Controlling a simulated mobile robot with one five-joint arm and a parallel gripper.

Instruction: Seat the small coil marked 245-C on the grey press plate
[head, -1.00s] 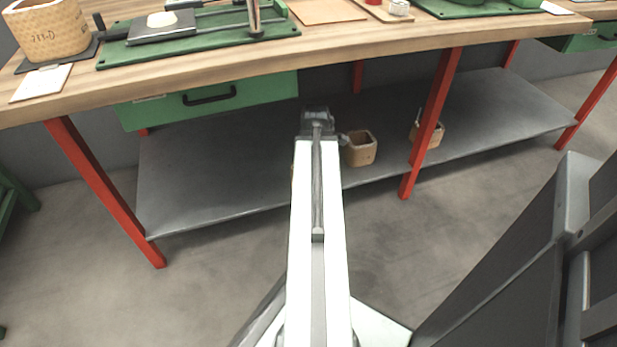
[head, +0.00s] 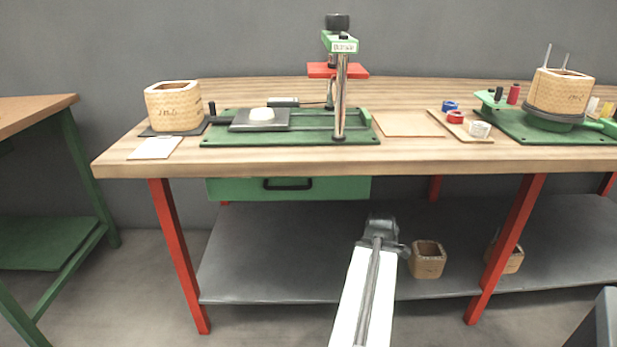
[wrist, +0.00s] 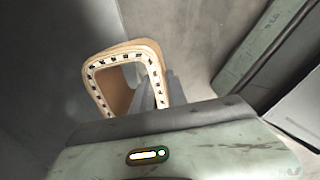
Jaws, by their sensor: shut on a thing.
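A small tan square coil (head: 428,262) with an open centre is at my gripper, in front of the lower shelf. Its marking is not readable. My gripper (head: 404,250) is shut on one wall of this coil; the coil (wrist: 100,52) also shows in the wrist view, with its dotted rim facing the camera. I cannot tell whether the coil touches the shelf. The grey press plate (head: 241,122) lies on the green press base on the bench, left of the press column, with a pale round piece on it.
The wooden bench top (head: 290,158) and green drawer (head: 335,188) are above my gripper. A red leg (head: 508,245) stands right of it, partly hiding another small coil (head: 514,262). Larger coils stand at the left (head: 172,108) and right (head: 560,92). A red-and-green press head (head: 338,70) rises above the base.

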